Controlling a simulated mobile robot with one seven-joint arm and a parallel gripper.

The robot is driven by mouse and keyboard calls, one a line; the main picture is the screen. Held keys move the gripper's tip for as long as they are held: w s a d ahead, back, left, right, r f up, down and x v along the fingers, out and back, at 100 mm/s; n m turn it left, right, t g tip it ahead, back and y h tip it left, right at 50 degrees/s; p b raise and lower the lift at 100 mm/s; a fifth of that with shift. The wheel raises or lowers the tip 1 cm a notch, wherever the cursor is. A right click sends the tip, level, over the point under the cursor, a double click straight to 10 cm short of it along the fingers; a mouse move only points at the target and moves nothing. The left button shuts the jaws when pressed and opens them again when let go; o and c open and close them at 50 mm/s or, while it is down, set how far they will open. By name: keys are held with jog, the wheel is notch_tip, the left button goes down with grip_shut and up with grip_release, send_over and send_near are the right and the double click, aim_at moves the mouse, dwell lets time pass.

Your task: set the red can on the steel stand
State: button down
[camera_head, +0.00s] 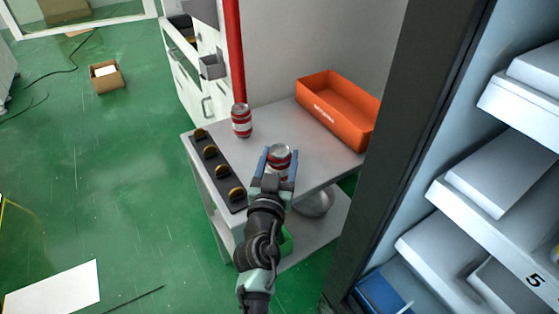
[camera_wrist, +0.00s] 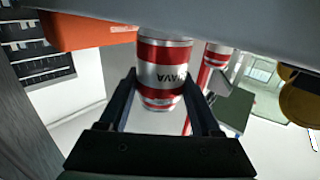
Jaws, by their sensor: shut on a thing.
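My gripper (camera_head: 278,172) is shut on a red-and-white can (camera_head: 280,153), with one blue-grey finger on each side. In the wrist view the can (camera_wrist: 163,65) stands between the two dark fingers (camera_wrist: 160,88). The can is over the front part of the steel stand's grey top (camera_head: 320,172); its far end meets the edge of that top (camera_wrist: 225,22) in the wrist view, and I cannot tell whether they touch. A second red-and-white can (camera_head: 241,121) stands upright on the stand at the back left; it also shows in the wrist view (camera_wrist: 216,54).
An orange bin (camera_head: 350,125) sits at the stand's back right. A dark rack (camera_head: 222,177) with several round brown pieces lines its left edge. A metal bowl (camera_head: 314,204) is on the lower shelf. A dark frame (camera_head: 375,170) rises at right. Bare top lies between can and bin.

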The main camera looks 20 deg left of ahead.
jog(key=c, duration=0.5)
grip_release()
jog(key=shift+f, duration=0.15)
jog(key=o, duration=0.4)
jog(key=shift+s+r, duration=0.1)
jog(key=shift+r, duration=0.15)
jog(key=v, duration=1.2)
